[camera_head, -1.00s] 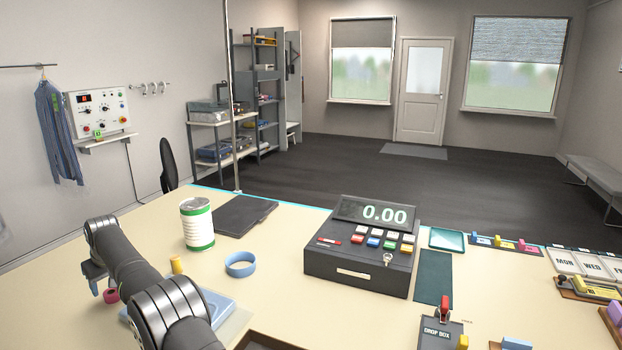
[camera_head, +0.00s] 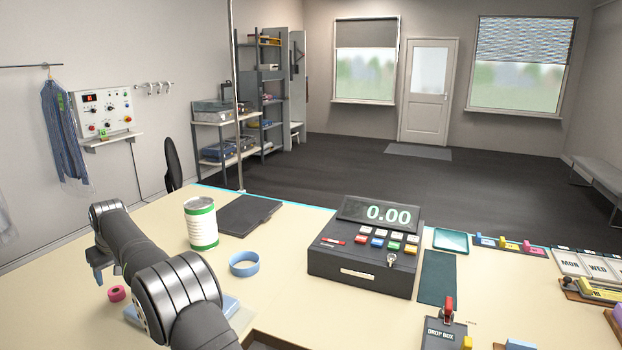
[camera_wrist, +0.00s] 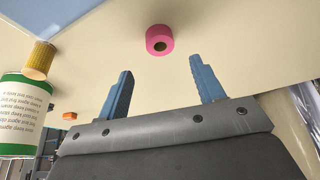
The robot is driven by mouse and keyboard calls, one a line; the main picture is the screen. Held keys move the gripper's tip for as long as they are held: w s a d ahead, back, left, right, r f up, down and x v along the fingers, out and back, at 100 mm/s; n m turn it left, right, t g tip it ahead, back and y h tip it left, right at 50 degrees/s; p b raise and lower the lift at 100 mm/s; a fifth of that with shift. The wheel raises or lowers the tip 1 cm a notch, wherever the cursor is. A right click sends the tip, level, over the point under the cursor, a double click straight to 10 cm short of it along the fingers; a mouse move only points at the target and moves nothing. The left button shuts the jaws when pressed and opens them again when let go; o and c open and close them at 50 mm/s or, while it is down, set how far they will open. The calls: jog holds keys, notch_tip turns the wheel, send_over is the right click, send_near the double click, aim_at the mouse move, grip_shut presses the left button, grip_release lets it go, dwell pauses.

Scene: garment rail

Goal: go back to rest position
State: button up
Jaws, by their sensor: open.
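My gripper (camera_wrist: 160,92) is open and empty in the wrist view, its two blue fingers apart. A pink ring-shaped roll (camera_wrist: 159,40) lies on the counter beyond the fingertips, apart from them. In the head view my arm reaches over the left of the counter, and part of my gripper (camera_head: 101,278) shows at its end. The pink roll (camera_head: 117,293) is just right of it and below it in the picture. A blue-striped shirt (camera_head: 64,130) hangs on the garment rail (camera_head: 25,66) at the far left wall.
A cash register (camera_head: 364,246) stands mid-counter. A yellow cylinder (camera_wrist: 40,60) shows in the wrist view.

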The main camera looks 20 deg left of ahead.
aim_at(116, 291)
jog(key=x, duration=0.8)
jog(key=shift+f, duration=0.45)
jog(key=r, duration=0.5)
jog(key=shift+w+d+r, duration=0.1)
jog(key=shift+w+d, duration=0.15)
jog(key=shift+w, duration=0.05)
jog(key=w+d+r, duration=0.7)
jog(key=d+r, duration=0.2)
jog(key=r, duration=0.3)
jog(key=w+d+m+t, duration=0.1)
jog(key=w+d+m, duration=0.3)
jog(key=w+d, duration=1.8)
jog(key=shift+w+d+m+t+h, duration=0.25)
jog(key=shift+w+m+t+h, duration=0.15)
jog(key=shift+w, duration=0.4)
